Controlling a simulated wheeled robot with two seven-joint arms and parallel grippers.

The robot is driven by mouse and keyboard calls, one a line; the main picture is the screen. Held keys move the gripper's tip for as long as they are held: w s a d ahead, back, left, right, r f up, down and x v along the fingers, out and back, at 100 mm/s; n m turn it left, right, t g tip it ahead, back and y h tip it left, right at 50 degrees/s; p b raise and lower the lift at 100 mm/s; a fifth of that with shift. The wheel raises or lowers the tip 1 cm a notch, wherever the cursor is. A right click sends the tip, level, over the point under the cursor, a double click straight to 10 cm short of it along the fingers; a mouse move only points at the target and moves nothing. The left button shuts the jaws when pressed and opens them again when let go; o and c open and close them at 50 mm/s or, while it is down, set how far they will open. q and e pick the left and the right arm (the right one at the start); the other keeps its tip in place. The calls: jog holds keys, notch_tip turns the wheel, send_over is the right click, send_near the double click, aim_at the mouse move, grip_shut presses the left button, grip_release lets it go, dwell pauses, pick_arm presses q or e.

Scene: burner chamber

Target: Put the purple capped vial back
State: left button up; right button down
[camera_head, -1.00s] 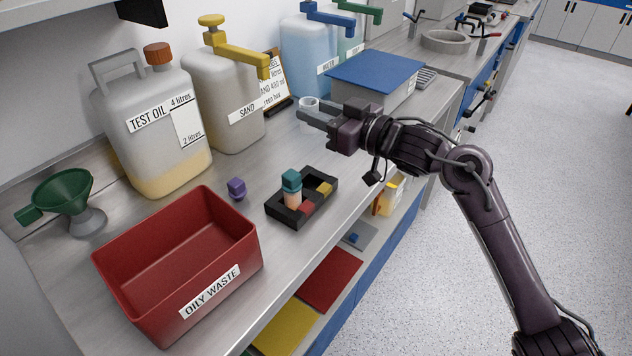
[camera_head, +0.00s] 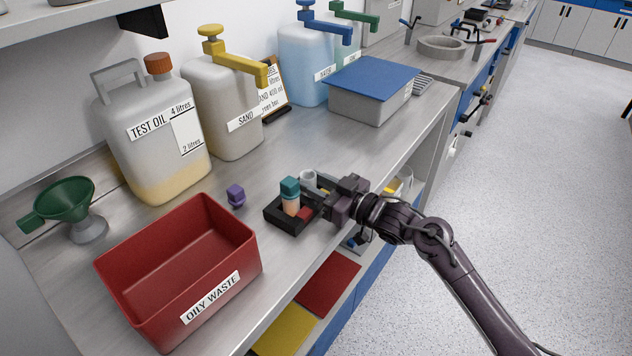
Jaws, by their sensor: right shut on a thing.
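A small purple cap-like piece (camera_head: 236,196) stands on the bench between the sand jug and the red bin; no vial body shows under it. A pale grey open-topped cylinder (camera_head: 308,178), perhaps an uncapped vial, is at the fingertips of my right gripper (camera_head: 318,184), which is shut on it. They are over or just behind the right end of the black rack (camera_head: 284,224); I cannot tell whether the cylinder touches it. A teal-capped vial (camera_head: 290,196) stands upright in the rack, beside a red compartment. The gripper hides the rack's right end. My left gripper is out of view.
The red oily waste bin (camera_head: 178,262) stands at the front left, near a green funnel (camera_head: 66,208). The test oil jug (camera_head: 150,140) and sand jug (camera_head: 222,110) line the wall. A blue-lidded grey box (camera_head: 372,88) stands behind. Bench between box and rack is clear.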

jog(key=shift+f, duration=0.25)
jog(key=c, duration=1)
grip_release()
jog(key=shift+w, duration=0.2)
jog(key=shift+r, duration=0.15)
jog(key=shift+s, duration=0.1)
jog(key=shift+s+d, duration=0.1)
jog(key=shift+d, duration=0.15)
jog(key=b+v, duration=0.1)
jog(key=v, duration=1)
jog(key=shift+s+d, duration=0.15)
